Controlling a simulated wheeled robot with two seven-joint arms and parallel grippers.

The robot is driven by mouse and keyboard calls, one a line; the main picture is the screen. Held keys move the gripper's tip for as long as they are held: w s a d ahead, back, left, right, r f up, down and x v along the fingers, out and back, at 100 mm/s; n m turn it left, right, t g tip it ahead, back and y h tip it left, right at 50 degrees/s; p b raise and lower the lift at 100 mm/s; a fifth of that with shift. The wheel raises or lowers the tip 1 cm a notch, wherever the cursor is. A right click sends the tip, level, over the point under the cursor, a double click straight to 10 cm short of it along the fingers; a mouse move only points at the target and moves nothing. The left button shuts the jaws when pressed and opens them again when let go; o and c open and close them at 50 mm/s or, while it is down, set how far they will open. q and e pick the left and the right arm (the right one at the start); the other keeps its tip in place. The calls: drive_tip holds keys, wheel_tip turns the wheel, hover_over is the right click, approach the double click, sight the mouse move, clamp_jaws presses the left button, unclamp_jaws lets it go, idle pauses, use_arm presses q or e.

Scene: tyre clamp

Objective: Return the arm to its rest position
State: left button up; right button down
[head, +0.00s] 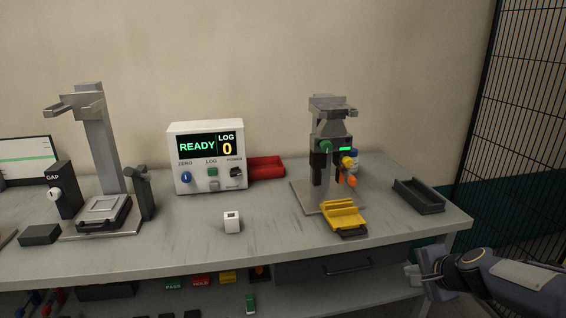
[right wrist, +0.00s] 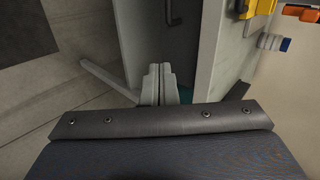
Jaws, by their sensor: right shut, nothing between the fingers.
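My right gripper (head: 416,277) is at the lower right of the head view, off the front right corner of the workbench (head: 270,235). In the right wrist view its two grey fingers (right wrist: 158,84) lie side by side, closed, with nothing between them. The bench side and drawer front show past the fingertips, so the gripper is clear of the bench top. My left gripper is in neither view.
A clamp stand (head: 332,150) with a yellow block (head: 344,215) stands right of centre. A black tray (head: 418,196) lies near the right edge. A mesh fence (head: 530,110) rises at right.

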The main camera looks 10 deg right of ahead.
drive_tip(key=s+a+r+n+y+p, duration=0.2)
drive_tip(key=s+a+r+n+p, duration=0.15)
drive_tip(key=s+a+r, duration=0.3)
drive_tip(key=s+a+r+n+g+p, duration=0.2)
drive_tip(key=s+a+n, duration=0.3)
drive_tip(key=s, duration=0.4)
drive_tip(key=s+a+r+n+g+p, duration=0.1)
drive_tip(key=s+a+n, duration=0.4)
drive_tip(key=s, duration=0.5)
drive_tip(key=r+n+p, duration=0.1)
drive_tip(key=p, duration=0.1)
drive_tip(key=shift+g+y+p, duration=0.3)
drive_tip(key=shift+g+p, duration=0.05)
drive_tip(key=shift+g, duration=0.05)
drive_tip(key=shift+r, duration=0.1)
